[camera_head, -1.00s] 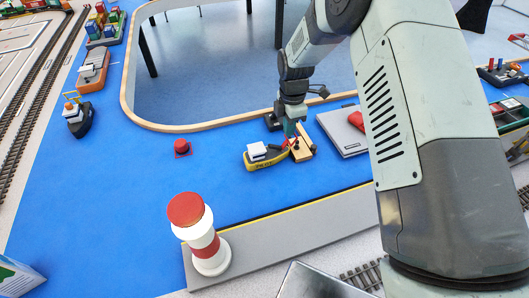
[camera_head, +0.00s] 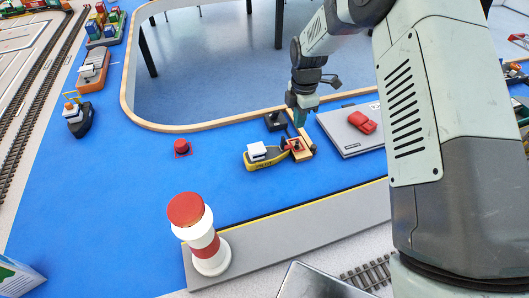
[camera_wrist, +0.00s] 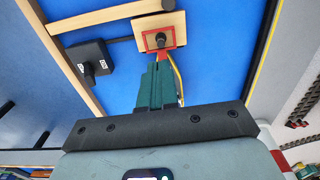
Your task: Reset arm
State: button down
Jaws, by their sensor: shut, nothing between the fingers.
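My gripper (camera_head: 300,118) hangs above the blue mat, up and slightly right of a yellow boat (camera_head: 265,158) with a white cabin. Its green fingers (camera_wrist: 158,88) are together and hold nothing in the wrist view. Just beyond the fingertips is a wooden block (camera_wrist: 178,24) with a red square frame (camera_wrist: 146,49) and a black knob (camera_wrist: 160,40). The block (camera_head: 307,154) also shows beside the boat in the head view. The fingers appear apart from it.
A black box with a knob (camera_head: 275,122) stands close by my gripper. A grey platform (camera_head: 345,136) carrying a red car (camera_head: 362,122) lies to the right. A red-and-white lighthouse (camera_head: 204,245) stands in front.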

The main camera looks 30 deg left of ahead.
notch_tip(320, 180, up, 7)
jog(key=w+d, duration=0.1)
jog(key=shift+w+d+f, duration=0.2)
dwell(1.3)
jog(key=s+d+r+m+t, duration=0.1)
jog(key=s+d+r+m, duration=0.3)
jog(key=r, duration=0.3)
jog(key=s+d+r+m+t, duration=0.1)
jog(key=s+d+r+m, duration=0.1)
jog(key=d+r+m, duration=0.35)
jog(key=s+d+r+m+t, duration=0.1)
jog(key=s+d+r+m, duration=0.1)
jog(key=d+r, duration=0.55)
jog(key=s+d+r+m+t, duration=0.1)
jog(key=s+d+r+m, duration=0.1)
jog(key=s+m, duration=0.3)
jog(key=s+d+r+m, duration=0.2)
jog(key=s+d+m, duration=0.2)
jog(key=s, duration=0.6)
jog(key=s+d+r+m+t, duration=0.1)
jog(key=s+d+r+m, duration=0.1)
jog(key=s+d+m, duration=0.2)
jog(key=s+m, duration=0.2)
jog(key=s, duration=0.1)
jog(key=shift+s+t, duration=0.25)
jog(key=shift+t, duration=0.05)
jog(key=shift+d, duration=0.1)
